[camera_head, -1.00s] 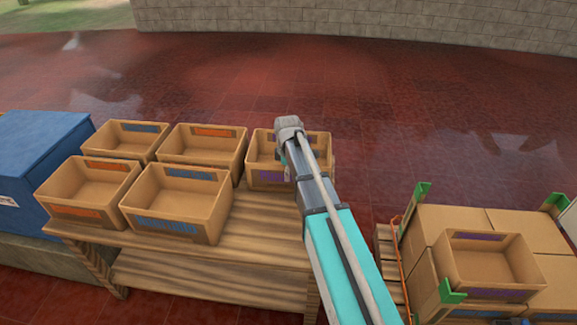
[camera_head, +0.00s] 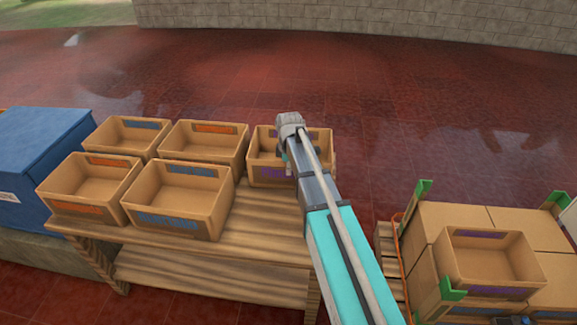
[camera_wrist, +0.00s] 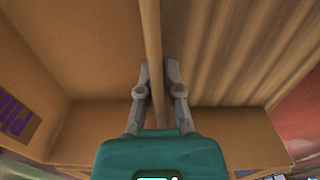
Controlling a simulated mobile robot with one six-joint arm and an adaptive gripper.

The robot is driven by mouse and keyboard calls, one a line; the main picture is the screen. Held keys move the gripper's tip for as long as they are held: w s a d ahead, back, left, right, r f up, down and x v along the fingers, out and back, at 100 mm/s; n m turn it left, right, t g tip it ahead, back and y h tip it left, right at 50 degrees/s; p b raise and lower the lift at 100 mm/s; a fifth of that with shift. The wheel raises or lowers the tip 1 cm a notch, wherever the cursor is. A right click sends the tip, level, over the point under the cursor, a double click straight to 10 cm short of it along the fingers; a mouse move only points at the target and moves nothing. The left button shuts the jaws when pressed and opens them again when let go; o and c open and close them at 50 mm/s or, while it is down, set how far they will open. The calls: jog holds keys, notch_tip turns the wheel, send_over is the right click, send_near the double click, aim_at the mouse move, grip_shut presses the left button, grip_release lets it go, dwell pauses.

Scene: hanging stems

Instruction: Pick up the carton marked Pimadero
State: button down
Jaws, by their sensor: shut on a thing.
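The carton (camera_head: 262,173) with purple lettering stands at the far right end of the row of cartons on the wooden table. In the wrist view, the start of its purple word reads "Pim" on the carton's wall (camera_wrist: 60,62) side at the left; the rest is cut off. My gripper (camera_head: 288,152) reaches down over this carton, and my arm hides part of it. In the wrist view my gripper (camera_wrist: 158,75) is shut on the carton's upright wall, one finger on each side. I cannot tell whether the carton is clear of the table.
Several open cartons (camera_head: 180,215) with blue or orange labels stand left of it on the slatted table (camera_head: 262,230). A blue box (camera_head: 40,150) is at far left. A pallet stack (camera_head: 455,215) at right carries another open carton with purple marks (camera_head: 490,262). Red floor lies behind.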

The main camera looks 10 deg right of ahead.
jog(key=shift+r, duration=0.15)
notch_tip(320, 180, up, 3)
jog(key=p, duration=0.3)
jog(key=shift+r+p, duration=0.2)
jog(key=shift+p, duration=0.1)
jog(key=s+d+r+p, duration=0.4)
jog(key=s+r+p, duration=0.5)
jog(key=s, duration=0.4)
jog(key=shift+d+r, duration=0.15)
jog(key=shift+s, duration=0.15)
